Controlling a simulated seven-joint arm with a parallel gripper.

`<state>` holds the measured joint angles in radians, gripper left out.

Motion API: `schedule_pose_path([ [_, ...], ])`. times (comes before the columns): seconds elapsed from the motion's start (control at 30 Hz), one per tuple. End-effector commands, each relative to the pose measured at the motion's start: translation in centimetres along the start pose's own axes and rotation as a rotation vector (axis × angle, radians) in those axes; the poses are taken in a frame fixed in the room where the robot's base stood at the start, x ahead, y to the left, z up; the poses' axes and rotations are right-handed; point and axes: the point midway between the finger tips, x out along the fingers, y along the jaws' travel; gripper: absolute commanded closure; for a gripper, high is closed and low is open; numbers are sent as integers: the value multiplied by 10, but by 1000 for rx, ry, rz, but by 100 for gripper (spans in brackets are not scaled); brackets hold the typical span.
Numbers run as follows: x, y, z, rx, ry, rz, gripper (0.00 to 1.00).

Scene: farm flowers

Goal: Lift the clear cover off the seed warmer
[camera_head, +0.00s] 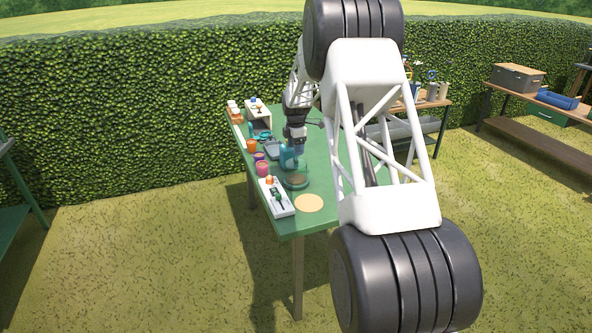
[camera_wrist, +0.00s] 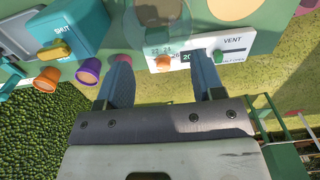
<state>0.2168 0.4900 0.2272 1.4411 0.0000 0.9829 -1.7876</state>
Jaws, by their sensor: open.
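The seed warmer looks to be the round brown dish (camera_head: 295,181) on the green table, behind a white control panel (camera_head: 277,197). In the wrist view its brown round (camera_wrist: 158,10) is at the top, with a pale see-through dome, the clear cover (camera_wrist: 160,33), showing faintly around it. The panel (camera_wrist: 232,42) reads VENT and carries an orange knob (camera_wrist: 163,63) and a green knob (camera_wrist: 218,57). My gripper (camera_wrist: 162,58) is open and empty, its two fingers apart below the cover in the picture. Whether the fingers touch the cover I cannot tell.
A teal box (camera_wrist: 75,28) marked SHUT, with a yellow lever, stands at the left. Orange (camera_wrist: 47,77), purple (camera_wrist: 88,71) and pink (camera_wrist: 120,61) cups stand near the left finger.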

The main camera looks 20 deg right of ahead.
Motion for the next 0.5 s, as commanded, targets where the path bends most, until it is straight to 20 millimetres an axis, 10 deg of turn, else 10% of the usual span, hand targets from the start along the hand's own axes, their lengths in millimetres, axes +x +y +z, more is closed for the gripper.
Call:
schedule_pose_path([
  [0.5,48,3,2,0,0,-1,38],
])
